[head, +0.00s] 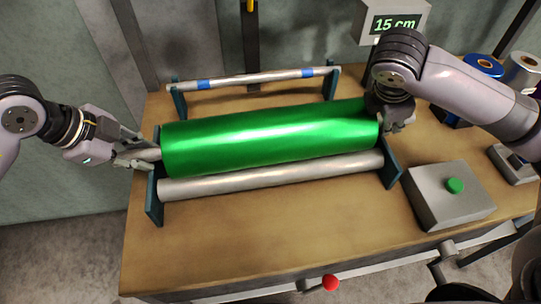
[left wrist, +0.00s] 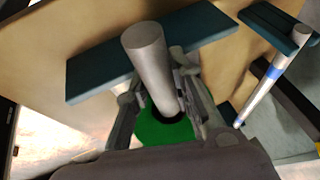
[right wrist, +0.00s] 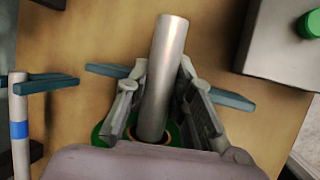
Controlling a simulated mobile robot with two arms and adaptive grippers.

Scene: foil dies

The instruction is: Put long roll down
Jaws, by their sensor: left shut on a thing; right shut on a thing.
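The long roll (head: 270,137) is a shiny green cylinder lying nearly level across the teal frame, behind the front grey roller (head: 270,176). Whether it touches the frame cannot be told. A grey shaft sticks out of its ends, as the left wrist view (left wrist: 150,65) and right wrist view (right wrist: 163,75) show. My left gripper (head: 148,156) is shut on the shaft at the roll's left end. My right gripper (head: 392,124) is shut on the shaft at the right end, partly hidden by my arm. The teal end plate (head: 154,203) shows at the left.
A thin grey bar (head: 255,78) with blue bands stands behind the roll. A grey box (head: 440,205) with a green button is at the right, and a display (head: 395,22) reads 15 cm. Blue (head: 484,66) and silver (head: 522,70) rolls stand back right. A red knob (head: 330,283) is in front.

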